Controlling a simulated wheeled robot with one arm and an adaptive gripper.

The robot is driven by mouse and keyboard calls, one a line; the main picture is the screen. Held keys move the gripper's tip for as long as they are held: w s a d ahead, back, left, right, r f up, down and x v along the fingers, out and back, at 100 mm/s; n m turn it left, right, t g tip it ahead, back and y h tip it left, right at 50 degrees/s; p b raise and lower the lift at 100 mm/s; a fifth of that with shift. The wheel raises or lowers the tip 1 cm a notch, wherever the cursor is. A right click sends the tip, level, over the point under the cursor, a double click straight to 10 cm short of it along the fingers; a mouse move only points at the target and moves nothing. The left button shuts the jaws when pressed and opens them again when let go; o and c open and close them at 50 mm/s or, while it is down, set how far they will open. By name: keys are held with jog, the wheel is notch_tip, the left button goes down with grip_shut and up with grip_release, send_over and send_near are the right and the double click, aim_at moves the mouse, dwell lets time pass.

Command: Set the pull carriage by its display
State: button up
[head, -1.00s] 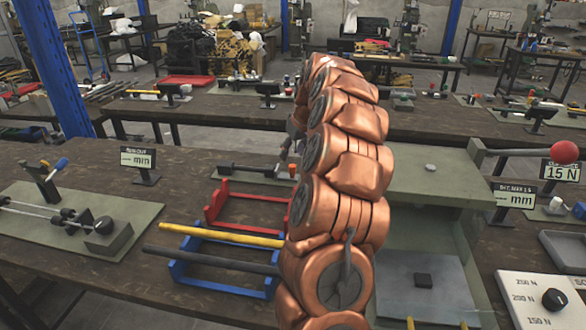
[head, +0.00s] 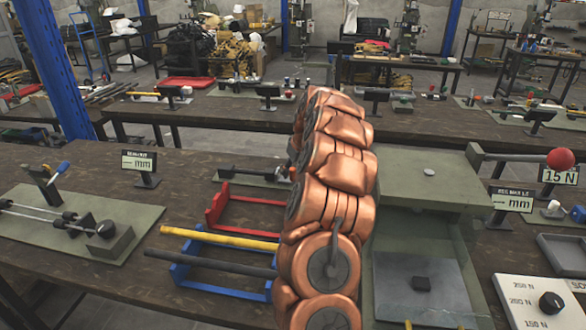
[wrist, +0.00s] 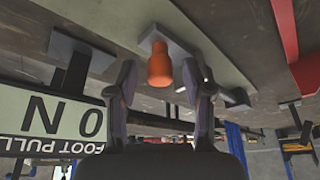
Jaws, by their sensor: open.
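In the wrist view, which is upside down, an orange knob (wrist: 160,65) stands on a grey block on a pale green plate (wrist: 105,22). My gripper (wrist: 162,78) is open, with one dark finger on each side of the knob in the picture. I cannot tell whether either finger touches it. A display (wrist: 50,125) marked "FOOT PULL" reads 0 N at the left.
A red rack (head: 235,210) and a blue rack (head: 190,280) holding a yellow bar and a dark bar stand left of my arm. A "— mm" display (head: 139,160) stands further left. A red-balled lever (head: 520,156) and a dial panel (head: 545,300) are at right.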

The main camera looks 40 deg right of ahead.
jog(key=shift+c, duration=0.2)
grip_shut()
dwell(0.4)
